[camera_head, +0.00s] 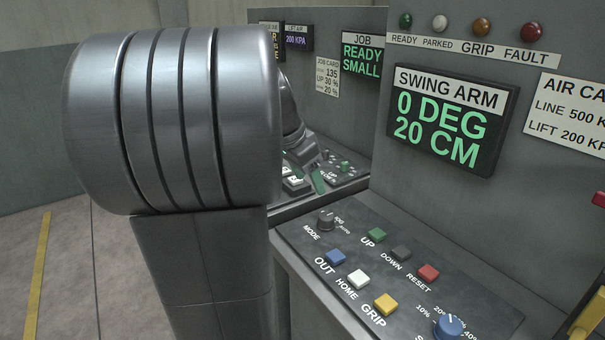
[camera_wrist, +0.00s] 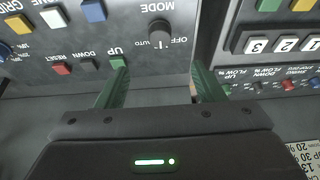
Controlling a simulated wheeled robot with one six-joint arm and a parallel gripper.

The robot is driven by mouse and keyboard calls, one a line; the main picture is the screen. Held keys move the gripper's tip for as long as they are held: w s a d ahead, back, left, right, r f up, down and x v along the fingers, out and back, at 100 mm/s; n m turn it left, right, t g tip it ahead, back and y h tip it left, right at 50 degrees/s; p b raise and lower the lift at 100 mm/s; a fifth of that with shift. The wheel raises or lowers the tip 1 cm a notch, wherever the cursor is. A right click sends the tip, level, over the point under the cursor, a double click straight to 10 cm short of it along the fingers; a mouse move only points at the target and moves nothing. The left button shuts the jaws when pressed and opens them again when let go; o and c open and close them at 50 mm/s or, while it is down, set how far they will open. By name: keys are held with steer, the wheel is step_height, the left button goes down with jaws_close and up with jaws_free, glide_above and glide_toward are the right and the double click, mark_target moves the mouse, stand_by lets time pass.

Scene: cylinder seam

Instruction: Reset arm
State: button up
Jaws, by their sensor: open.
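My gripper (camera_head: 320,177) is open and empty. In the head view it is partly hidden and small, beside the back control panel. The swing arm panel (camera_head: 300,240) has a red RESET button (camera_head: 428,273), which also shows in the wrist view (camera_wrist: 60,68) left of the fingers. The left fingertip overlaps the green UP button (camera_wrist: 117,62) in that view; I cannot tell whether they touch. The swing arm display (camera_head: 450,120) reads 0 DEG, 20 CM.
A MODE knob (camera_head: 326,219), blue OUT button (camera_head: 335,257), white HOME button (camera_head: 358,278), yellow GRIP button (camera_head: 385,303) and blue dial (camera_head: 448,325) share the panel. The job display (camera_head: 362,56) reads READY SMALL. Bare floor (camera_head: 55,270) lies at left.

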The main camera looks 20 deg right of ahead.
mark_target(325, 217)
steer(key=b+x, duration=0.1)
steer(key=x, duration=1.2)
steer(key=shift+w+d+f, duration=0.1)
steer(key=shift+d+f, duration=0.1)
steer(key=shift+f, duration=0.2)
steer(key=shift+r, duration=0.1)
